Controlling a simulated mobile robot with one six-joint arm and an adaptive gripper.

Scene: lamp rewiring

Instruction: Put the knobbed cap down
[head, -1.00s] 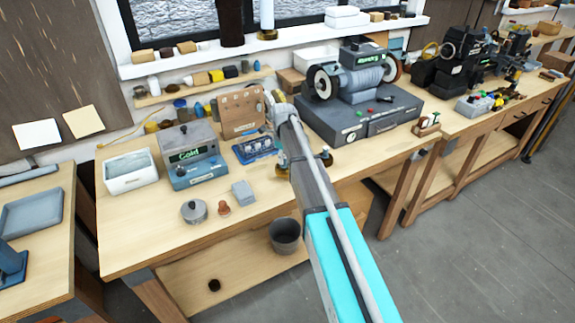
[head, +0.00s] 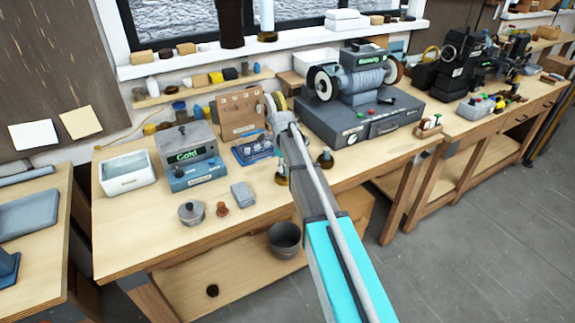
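A round grey tin with a small knob on its lid (head: 191,212) stands upright on the near part of the wooden bench (head: 135,235). It is the only knobbed, cap-like thing I can make out. My gripper (head: 274,104) is at the far end of my arm, by the back of the bench, right of the brown pegboard stand (head: 241,112). It is well apart from the grey tin. The wrist and arm hide much of the gripper, so its fingers and anything between them are unclear. A yellowish round shape shows just beside it.
A small reddish-brown piece (head: 222,209) and a grey block (head: 242,194) stand near the tin. The "Gold" box (head: 190,160), white tub (head: 127,172) and blue tray (head: 252,149) are behind. A grinder (head: 355,85) is at right. The bench's front left is clear.

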